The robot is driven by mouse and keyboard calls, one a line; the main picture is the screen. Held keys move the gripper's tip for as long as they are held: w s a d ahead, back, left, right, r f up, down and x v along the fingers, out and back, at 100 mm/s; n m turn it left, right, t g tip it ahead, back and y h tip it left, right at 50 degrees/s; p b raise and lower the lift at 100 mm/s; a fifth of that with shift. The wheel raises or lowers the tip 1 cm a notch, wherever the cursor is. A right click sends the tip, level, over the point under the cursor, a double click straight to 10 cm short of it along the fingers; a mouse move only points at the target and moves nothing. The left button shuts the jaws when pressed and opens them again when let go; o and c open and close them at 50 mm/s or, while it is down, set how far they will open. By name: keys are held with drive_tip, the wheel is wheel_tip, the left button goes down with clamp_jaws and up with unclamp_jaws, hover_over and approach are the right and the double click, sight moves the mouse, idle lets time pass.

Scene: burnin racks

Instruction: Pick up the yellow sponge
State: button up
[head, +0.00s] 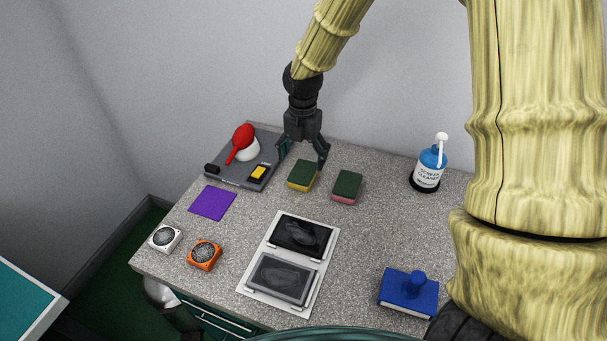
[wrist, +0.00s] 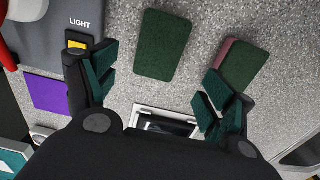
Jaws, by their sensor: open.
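The yellow sponge (head: 301,177) has a dark green top and a yellow lower side, and lies flat on the speckled table in the head view. In the wrist view its green top (wrist: 162,45) shows between and beyond my fingertips. My gripper (head: 303,155) is open and empty, just behind and above the yellow sponge, pointing down. In the wrist view my gripper's fingers (wrist: 157,85) are spread wide. A similar sponge with a pink lower side (head: 346,187) lies just right of the yellow one; in the wrist view it is close to the right finger.
A grey tray (head: 225,171) with a red and white item and a yellow switch is left of my gripper. A purple cloth (head: 212,203), two small fans (head: 204,254), a two-screen device (head: 283,278), a blue stamp-like block (head: 408,291) and a cleaner bottle (head: 429,168) stand around. The table's right middle is clear.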

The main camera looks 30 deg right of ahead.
sight(302, 173)
drive_tip(key=w+f, duration=0.1)
drive_tip(key=f, duration=0.1)
drive_tip(key=shift+w+a+f, duration=0.1)
drive_tip(key=shift+w+f, duration=0.25)
drive_tip(key=shift+w, duration=0.05)
drive_tip(key=shift+s+f+p, duration=0.15)
drive_tip(key=shift+s+p, duration=0.2)
drive_tip(key=shift+s, duration=0.25)
drive_tip(key=shift+f+p, duration=0.55)
drive_tip(key=shift+f, duration=1.6)
drive_tip(key=shift+d, duration=0.2)
drive_tip(key=shift+c, duration=0.5)
drive_tip(key=c, duration=0.7)
